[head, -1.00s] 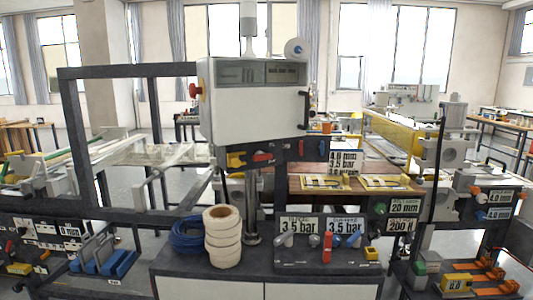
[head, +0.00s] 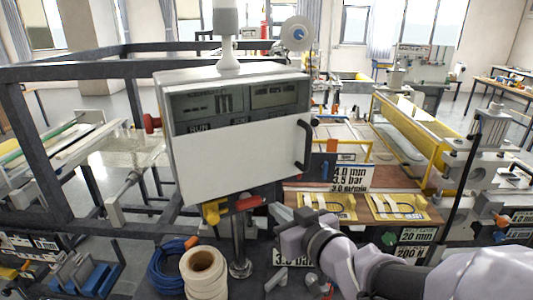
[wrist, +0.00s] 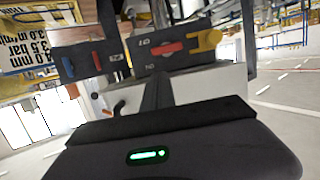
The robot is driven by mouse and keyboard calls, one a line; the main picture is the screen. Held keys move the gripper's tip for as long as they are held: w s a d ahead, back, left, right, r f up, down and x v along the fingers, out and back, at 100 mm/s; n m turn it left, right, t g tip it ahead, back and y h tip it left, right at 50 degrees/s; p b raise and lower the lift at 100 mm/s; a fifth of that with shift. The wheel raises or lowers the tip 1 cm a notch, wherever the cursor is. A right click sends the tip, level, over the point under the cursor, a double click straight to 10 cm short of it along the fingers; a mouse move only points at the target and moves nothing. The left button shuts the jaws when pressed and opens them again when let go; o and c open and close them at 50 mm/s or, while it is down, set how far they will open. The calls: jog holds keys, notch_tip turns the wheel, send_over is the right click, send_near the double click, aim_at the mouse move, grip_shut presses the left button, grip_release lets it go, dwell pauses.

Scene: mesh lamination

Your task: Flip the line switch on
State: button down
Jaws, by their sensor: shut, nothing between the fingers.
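A dark switch panel hangs under the white control box (head: 240,150). It carries a red lever (head: 247,203) with a yellow part (head: 213,212) beside it. In the wrist view the red lever (wrist: 158,49) lies nearly flat across its plate, beside a yellow handle (wrist: 205,42). Lettering there is too small to read surely, so I cannot tell which switch is named the line switch. My gripper (head: 285,213) is shut and empty, a little right of the red lever. In the wrist view its dark fingers (wrist: 157,92) point toward the panel, with no contact visible.
A second plate with a blue lever (wrist: 67,66) and a red lever (wrist: 96,60) is beside it. A blue cable coil (head: 168,265) and white rolls (head: 204,272) stand on the bench below. A metal post (head: 238,250) rises there. Yellow frames (head: 395,206) lie right.

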jog(key=b, duration=0.2)
send_near(252, 190)
jog(key=x, duration=0.4)
jog(key=shift+w+a, duration=0.25)
jog(key=shift+a, duration=0.1)
jog(key=shift+d+m, duration=0.3)
jog(key=shift+a, duration=0.1)
